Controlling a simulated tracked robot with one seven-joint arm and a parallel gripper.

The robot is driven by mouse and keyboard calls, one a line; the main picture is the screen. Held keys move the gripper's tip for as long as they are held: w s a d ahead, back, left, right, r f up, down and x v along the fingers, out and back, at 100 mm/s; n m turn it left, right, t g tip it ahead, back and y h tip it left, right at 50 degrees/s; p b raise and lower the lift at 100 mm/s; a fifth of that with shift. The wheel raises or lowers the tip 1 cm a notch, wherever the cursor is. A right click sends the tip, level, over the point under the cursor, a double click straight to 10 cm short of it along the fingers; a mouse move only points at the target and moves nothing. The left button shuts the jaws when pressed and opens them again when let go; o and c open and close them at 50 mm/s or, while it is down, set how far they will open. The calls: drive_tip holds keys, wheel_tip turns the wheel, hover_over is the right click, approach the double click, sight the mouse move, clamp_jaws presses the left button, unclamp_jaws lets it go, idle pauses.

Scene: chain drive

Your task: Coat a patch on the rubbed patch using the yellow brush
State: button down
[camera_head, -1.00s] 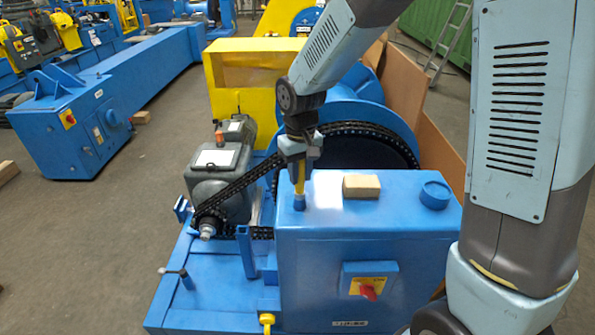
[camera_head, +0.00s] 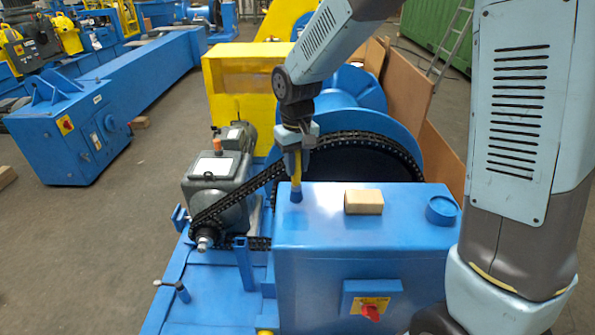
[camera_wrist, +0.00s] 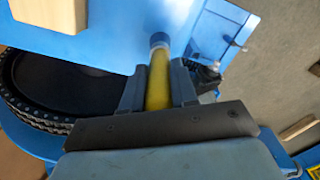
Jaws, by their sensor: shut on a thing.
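My gripper (camera_head: 297,150) is shut on the yellow brush (camera_head: 296,164), which points down with its dark blue end lowest. This end is over the back left part of the blue cabinet's top (camera_head: 330,228); I cannot tell whether it touches. In the wrist view, my gripper (camera_wrist: 157,85) has a finger on each side of the yellow brush handle (camera_wrist: 157,82). The blue end shows against the blue cabinet top (camera_wrist: 115,38). A paler sheen (camera_head: 325,203) lies on the cabinet top right of the brush; I cannot tell whether it is the rubbed patch.
A tan block (camera_head: 363,202) and a round blue cap (camera_head: 442,209) sit on the cabinet top. The black chain (camera_head: 240,197) and large wheel are close behind and left of the brush. A grey motor (camera_head: 217,175) stands left. A red switch (camera_head: 370,312) is on the cabinet front.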

drive_tip(key=shift+w+d+r, duration=0.3)
drive_tip(key=shift+w+r, duration=0.1)
drive_tip(key=shift+r, duration=2.35)
